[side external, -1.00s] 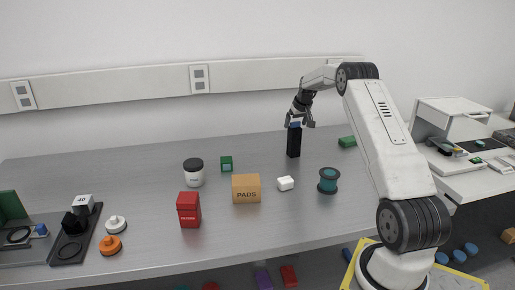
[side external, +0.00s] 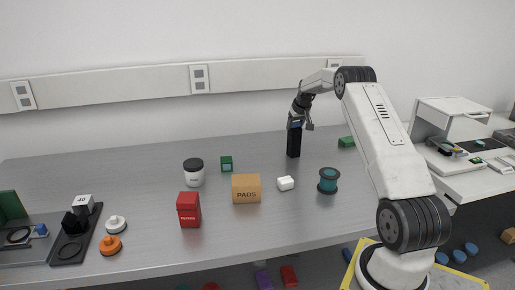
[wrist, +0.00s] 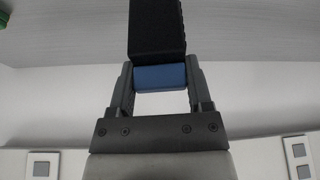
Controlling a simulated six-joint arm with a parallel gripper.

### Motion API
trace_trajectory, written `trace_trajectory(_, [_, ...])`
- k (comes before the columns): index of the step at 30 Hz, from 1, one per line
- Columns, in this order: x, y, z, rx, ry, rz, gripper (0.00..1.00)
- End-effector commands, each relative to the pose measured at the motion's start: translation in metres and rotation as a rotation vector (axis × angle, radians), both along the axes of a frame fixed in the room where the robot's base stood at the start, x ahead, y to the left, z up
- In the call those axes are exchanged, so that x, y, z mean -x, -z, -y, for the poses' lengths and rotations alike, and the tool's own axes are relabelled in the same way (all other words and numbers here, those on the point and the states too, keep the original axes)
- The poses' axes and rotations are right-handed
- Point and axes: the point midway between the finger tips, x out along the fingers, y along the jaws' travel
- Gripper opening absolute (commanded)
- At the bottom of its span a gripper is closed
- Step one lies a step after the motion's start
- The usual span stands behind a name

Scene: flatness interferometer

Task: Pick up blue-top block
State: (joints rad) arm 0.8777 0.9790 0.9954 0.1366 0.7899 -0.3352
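The blue-top block is a tall black block (side external: 293,145) standing upright on the grey table, with a blue top. In the wrist view its blue top (wrist: 160,77) lies between my two fingers, and its black body (wrist: 157,28) extends beyond them. My gripper (side external: 296,124) points down over the block's top, and it also shows in the wrist view (wrist: 160,80). The fingers sit against both sides of the blue part with no clear gap. The block's base still appears to rest on the table.
A green item (side external: 346,142) lies right of the block.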

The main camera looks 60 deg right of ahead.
Motion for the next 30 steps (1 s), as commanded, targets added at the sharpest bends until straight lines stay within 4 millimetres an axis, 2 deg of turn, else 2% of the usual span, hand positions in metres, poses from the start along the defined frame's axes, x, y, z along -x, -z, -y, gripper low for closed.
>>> trace_trajectory(17, [0.000, -0.006, 0.001, 0.002, 0.000, 0.002, 0.00])
trace_trajectory(25, [-0.001, -0.033, 0.001, 0.005, -0.001, 0.004, 0.00])
trace_trajectory(30, [0.008, -0.047, -0.007, 0.002, 0.000, 0.003, 0.00])
